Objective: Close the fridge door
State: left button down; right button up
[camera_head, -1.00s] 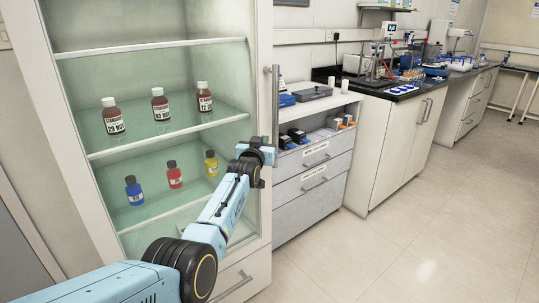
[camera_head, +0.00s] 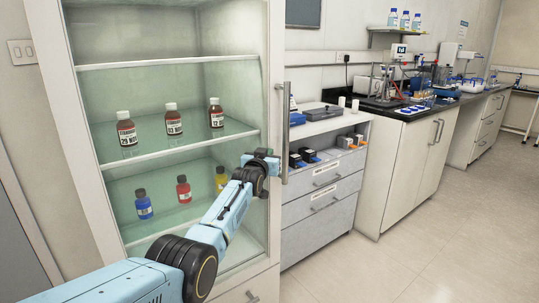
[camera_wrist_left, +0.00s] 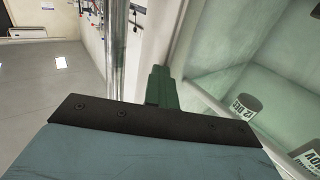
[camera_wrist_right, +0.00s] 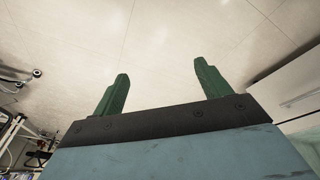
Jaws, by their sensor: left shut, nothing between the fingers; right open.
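The fridge (camera_head: 82,120) stands at the left of the head view, with bottles visible behind its glass door. The door's white frame (camera_head: 272,60) looks flush with the body or nearly so; I cannot tell if a small gap is left. Its upright metal handle (camera_head: 286,130) is at the right edge. My left gripper (camera_head: 270,162) is at the door's handle side, just left of the handle's lower part. In the left wrist view its shut, empty fingers (camera_wrist_left: 161,86) point at the white frame beside the handle (camera_wrist_left: 116,50); contact is unclear. My right gripper (camera_wrist_right: 158,85) is open and empty above the floor.
A grey drawer cabinet (camera_head: 322,205) stands right beside the fridge, with boxes on its shelf. A long bench with a black top (camera_head: 415,110) and lab equipment runs along the wall. The floor (camera_head: 430,260) at the right is clear.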

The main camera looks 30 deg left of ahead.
pick_arm(q)
jog(key=shift+a+r, duration=0.6)
jog(key=shift+r, duration=0.05)
jog(key=s+d+p, duration=0.1)
jog(key=s+p, duration=0.2)
jog(key=s, duration=0.3)
jog(key=s+d+f+p, duration=0.1)
jog(key=s+d+p, duration=0.1)
jog(key=s, duration=0.3)
jog(key=shift+s+d+p, duration=0.2)
jog(key=shift+s+p, duration=0.2)
jog(key=shift+p, duration=0.15)
pick_arm(e)
jog(key=s+d+f, duration=0.2)
jog(key=s+f, duration=0.2)
jog(key=f, duration=0.2)
jog(key=s+d+f+g, duration=0.1)
jog(key=s+d+f, duration=0.2)
jog(key=f, duration=0.3)
jog(key=shift+s+f+h, duration=0.3)
jog(key=shift+s+f, duration=0.1)
jog(key=shift+s, duration=0.25)
